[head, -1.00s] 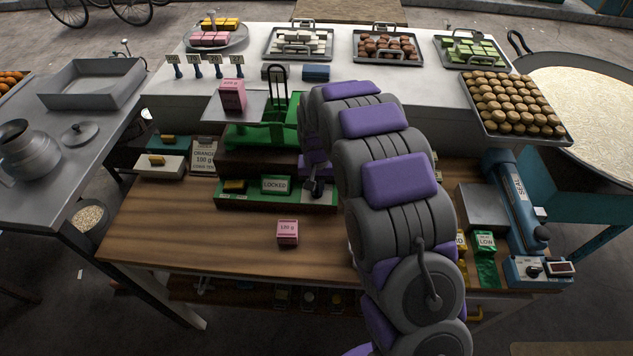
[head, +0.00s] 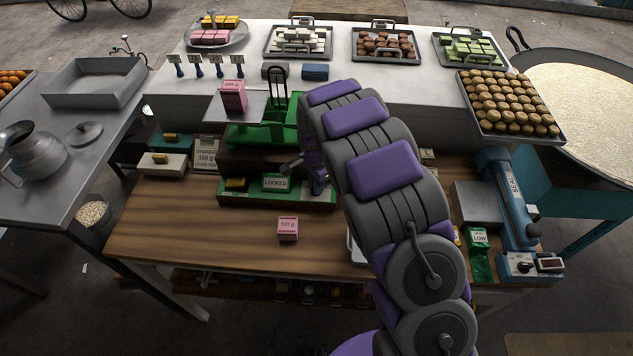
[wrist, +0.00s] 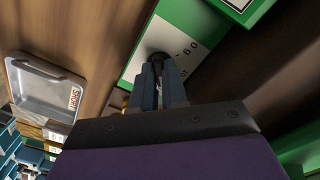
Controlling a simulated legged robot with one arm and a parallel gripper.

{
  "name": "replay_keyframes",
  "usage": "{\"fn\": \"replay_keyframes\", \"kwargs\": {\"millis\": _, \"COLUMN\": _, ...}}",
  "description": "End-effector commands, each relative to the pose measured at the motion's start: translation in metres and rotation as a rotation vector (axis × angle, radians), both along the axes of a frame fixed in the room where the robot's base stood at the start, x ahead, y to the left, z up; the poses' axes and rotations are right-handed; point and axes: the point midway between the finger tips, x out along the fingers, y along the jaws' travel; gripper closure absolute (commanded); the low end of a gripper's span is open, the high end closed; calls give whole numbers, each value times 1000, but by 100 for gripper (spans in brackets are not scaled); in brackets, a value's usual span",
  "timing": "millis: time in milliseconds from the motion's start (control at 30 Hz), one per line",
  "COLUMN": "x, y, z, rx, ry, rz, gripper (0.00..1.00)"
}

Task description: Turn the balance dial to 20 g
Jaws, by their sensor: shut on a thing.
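The green balance (head: 252,136) stands at the back of the wooden bench, a pink box (head: 233,96) on its left pan (head: 213,108). Its low green front base (head: 240,200) carries a sign reading LOCKED (head: 275,183). My gripper (wrist: 160,72) is shut on the black dial knob (wrist: 157,58) in the wrist view. Which mark the dial points at cannot be told. In the head view my gripper and arm cover the dial at the base's right end.
A small pink weight box (head: 288,229) sits on the bench in front. A white drawer-like box (head: 160,164) and a label card (head: 206,154) stand at left. A blue sealer (head: 515,200) and a green LOW packet (head: 480,250) are at right. The front left bench is bare.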

Motion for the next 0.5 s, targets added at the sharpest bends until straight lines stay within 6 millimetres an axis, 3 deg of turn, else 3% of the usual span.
{"fn": "replay_keyframes", "kwargs": {"millis": 500, "x": 1, "y": 2, "z": 1, "rx": 2, "ry": -2, "rz": -208, "gripper": 100}}
